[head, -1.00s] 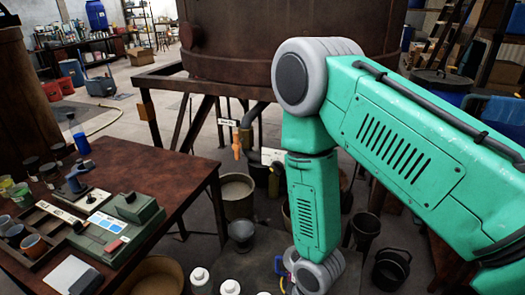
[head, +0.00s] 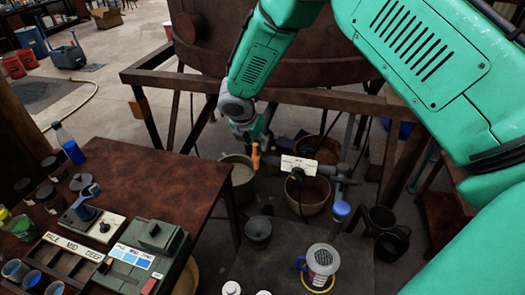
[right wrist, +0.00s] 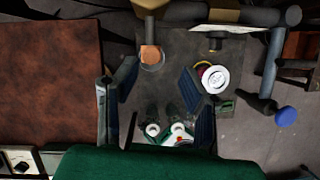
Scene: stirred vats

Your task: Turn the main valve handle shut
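An orange handle (head: 255,157) hangs down from the pipework below the large rusty vat (head: 290,60); a white label (head: 299,163) whose text I cannot read is near it. A blue-ended handle (head: 341,208) sits farther right on the pipes and also shows in the right wrist view (right wrist: 286,116). My right gripper (head: 262,138) is beside the orange handle. In the right wrist view its fingers (right wrist: 158,95) are apart with nothing between them. My left gripper is out of view.
Buckets (head: 308,192) stand under the pipes. A dark low surface (head: 270,262) holds a mug-like container (head: 322,260). The vat's frame (head: 330,98) crosses behind my arm.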

